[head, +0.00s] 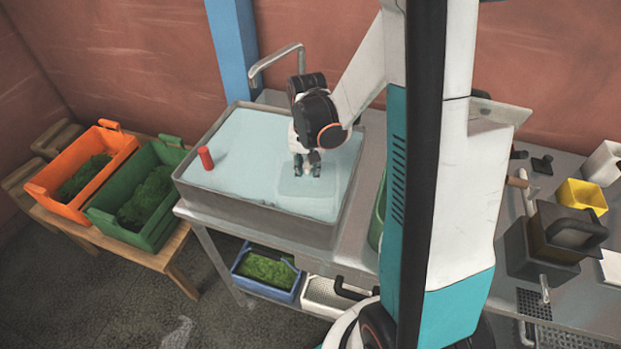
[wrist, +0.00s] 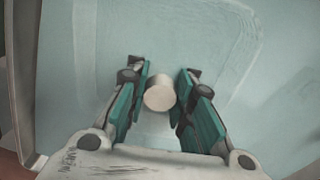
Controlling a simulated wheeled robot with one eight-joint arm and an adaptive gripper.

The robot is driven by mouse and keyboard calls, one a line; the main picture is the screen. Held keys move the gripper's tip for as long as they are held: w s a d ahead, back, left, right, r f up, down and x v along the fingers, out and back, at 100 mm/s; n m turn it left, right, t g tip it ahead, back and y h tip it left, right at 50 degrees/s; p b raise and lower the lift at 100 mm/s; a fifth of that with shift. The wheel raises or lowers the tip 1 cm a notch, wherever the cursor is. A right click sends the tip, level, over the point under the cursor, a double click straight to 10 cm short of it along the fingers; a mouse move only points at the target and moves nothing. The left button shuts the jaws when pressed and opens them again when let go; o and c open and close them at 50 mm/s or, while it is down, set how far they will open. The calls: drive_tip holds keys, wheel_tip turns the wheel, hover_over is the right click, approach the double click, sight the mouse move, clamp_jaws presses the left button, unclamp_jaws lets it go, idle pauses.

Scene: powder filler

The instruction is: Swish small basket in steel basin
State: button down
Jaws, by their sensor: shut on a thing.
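The steel basin (head: 255,222) is filled with pale blue water. My gripper (head: 307,170) is over the basin's right half, pointing down, close to the water. In the wrist view my gripper (wrist: 162,75) has its green-padded fingers on either side of a round pale handle end (wrist: 159,97) and is shut on it. A faint pale rectangular shape (head: 305,190), apparently the small basket, shows at the water under the gripper. Its faint outline also shows in the wrist view (wrist: 250,28). How deep it sits I cannot tell.
A red cylinder (head: 205,157) stands in the basin's left part. A faucet (head: 278,60) arches over the back rim. Orange (head: 48,204) and green (head: 121,231) crates of greens stand left. A blue crate (head: 265,292) and white basket (head: 322,297) sit below.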

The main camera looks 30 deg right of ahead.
drive_tip(key=w+d, duration=0.1)
drive_tip(key=d, duration=0.1)
drive_tip(key=w+d, duration=0.3)
drive_tip(key=d, duration=0.1)
drive_tip(key=shift+w+b, duration=0.3)
drive_tip(key=shift+b, duration=0.1)
drive_tip(key=s+a, duration=0.4)
drive_tip(key=a, duration=0.1)
drive_tip(key=s+a, duration=0.2)
drive_tip(key=a, duration=0.1)
drive_tip(key=shift+s+a+b, duration=0.25)
drive_tip(key=shift+s+b, duration=0.05)
drive_tip(key=w+d, duration=0.2)
drive_tip(key=d, duration=0.1)
drive_tip(key=w+d, duration=0.2)
drive_tip(key=w+d+b, duration=0.1)
drive_tip(key=w+d, duration=0.1)
drive_tip(key=d, duration=0.1)
drive_tip(key=shift+w+d, duration=0.3)
drive_tip(key=shift+w, duration=0.05)
drive_tip(key=shift+r, duration=0.1)
wheel_tip(320, 180, up, 14)
drive_tip(key=p, duration=0.9)
hover_over(304, 180)
drive_tip(key=w+d, duration=0.2)
drive_tip(key=d, duration=0.1)
drive_tip(key=shift+s, duration=0.25)
idle(1.5)
